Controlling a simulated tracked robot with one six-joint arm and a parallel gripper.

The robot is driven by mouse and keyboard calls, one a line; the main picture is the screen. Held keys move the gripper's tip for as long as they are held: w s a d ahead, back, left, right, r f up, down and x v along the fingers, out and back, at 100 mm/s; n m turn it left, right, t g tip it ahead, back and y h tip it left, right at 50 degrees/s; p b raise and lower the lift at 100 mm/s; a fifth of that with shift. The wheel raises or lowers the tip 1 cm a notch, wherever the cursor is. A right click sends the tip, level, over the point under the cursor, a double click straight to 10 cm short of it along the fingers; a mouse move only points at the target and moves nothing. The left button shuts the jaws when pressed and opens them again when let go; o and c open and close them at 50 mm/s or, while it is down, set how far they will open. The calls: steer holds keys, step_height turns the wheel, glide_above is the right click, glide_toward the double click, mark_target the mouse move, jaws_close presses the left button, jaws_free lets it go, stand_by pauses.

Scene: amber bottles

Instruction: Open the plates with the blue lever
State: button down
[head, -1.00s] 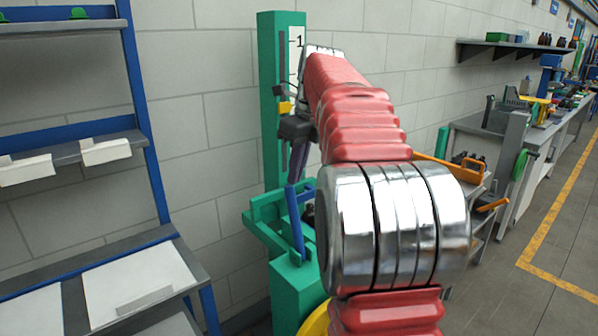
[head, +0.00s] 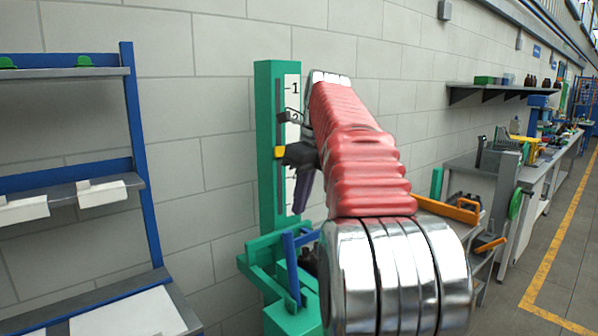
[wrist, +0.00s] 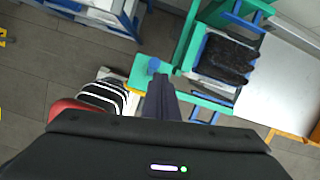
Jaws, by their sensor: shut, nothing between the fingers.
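A green machine (head: 265,150) with an upright column and a white scale stands against the wall. Its blue lever (head: 291,265) stands nearly upright, leaning slightly, at the lower front in the head view. In the wrist view a blue round end (wrist: 154,65), apparently the lever's, shows just beyond the fingertips. Dark bottles (wrist: 228,58) lie in the green frame beside blue strips, perhaps the plates. My gripper (head: 301,210) is shut and empty, its dark purple fingers pointing down above the lever's top. It also shows in the wrist view (wrist: 161,82). Contact with the lever cannot be told.
A blue-framed rack (head: 140,150) with grey shelves and white bins stands at the left. An orange-handled cart (head: 450,208) and a long workbench (head: 480,165) are at the right. Open floor with a yellow line (head: 555,270) lies at the far right.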

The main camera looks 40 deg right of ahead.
step_height(320, 180, up, 7)
steer(key=w, duration=0.1)
steer(key=shift+w+d, duration=0.15)
steer(key=shift+w, duration=0.1)
stand_by(0.5)
stand_by(0.6)
